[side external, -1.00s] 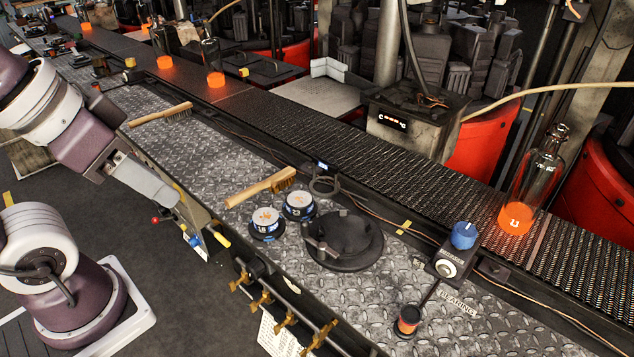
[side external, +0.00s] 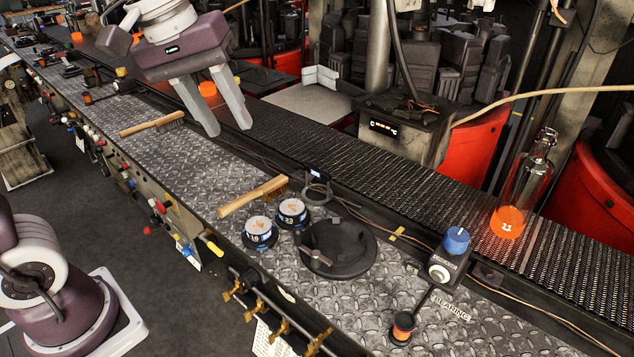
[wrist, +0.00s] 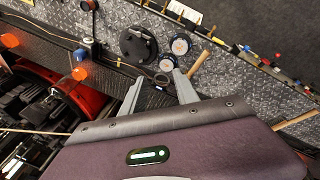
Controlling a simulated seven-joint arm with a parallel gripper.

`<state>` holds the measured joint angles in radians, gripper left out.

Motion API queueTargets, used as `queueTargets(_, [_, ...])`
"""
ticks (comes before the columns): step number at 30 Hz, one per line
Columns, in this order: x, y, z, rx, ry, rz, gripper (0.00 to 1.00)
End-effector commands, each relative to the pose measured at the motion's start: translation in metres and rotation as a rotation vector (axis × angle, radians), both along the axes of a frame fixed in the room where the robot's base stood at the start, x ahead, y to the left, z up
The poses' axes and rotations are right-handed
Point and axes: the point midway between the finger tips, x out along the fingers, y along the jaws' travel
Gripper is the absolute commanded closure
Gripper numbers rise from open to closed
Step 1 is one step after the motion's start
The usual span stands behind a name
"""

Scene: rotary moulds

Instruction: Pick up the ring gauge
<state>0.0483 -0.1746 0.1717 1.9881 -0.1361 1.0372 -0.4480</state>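The ring gauge (side external: 318,190) is a dark ring with a small lit display. It stands at the back edge of the metal bench, beside the conveyor and behind the round black mould. My gripper (side external: 228,128) is open and empty, fingers pointing down, above the conveyor's near edge. It is well to the left of the ring gauge and apart from it. In the wrist view the ring gauge (wrist: 162,79) shows small and far off, between the two spread fingertips (wrist: 158,75).
The black mould (side external: 340,247), two blue-rimmed discs (side external: 259,231) (side external: 291,212) and a wooden brush (side external: 254,196) lie near the gauge. A control box with a blue knob (side external: 456,240) is to the right. A glowing bottle (side external: 508,220) stands on the conveyor (side external: 420,178).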

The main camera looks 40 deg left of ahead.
Motion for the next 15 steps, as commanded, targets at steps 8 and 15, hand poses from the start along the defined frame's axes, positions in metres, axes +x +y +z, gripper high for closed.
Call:
queueTargets(8, [0.183, 0.028, -0.093, -0.091, 0.270, 0.683, 0.64])
queueTargets(15, [0.232, 0.028, -0.169, -0.045, 0.334, 0.925, 0.64])
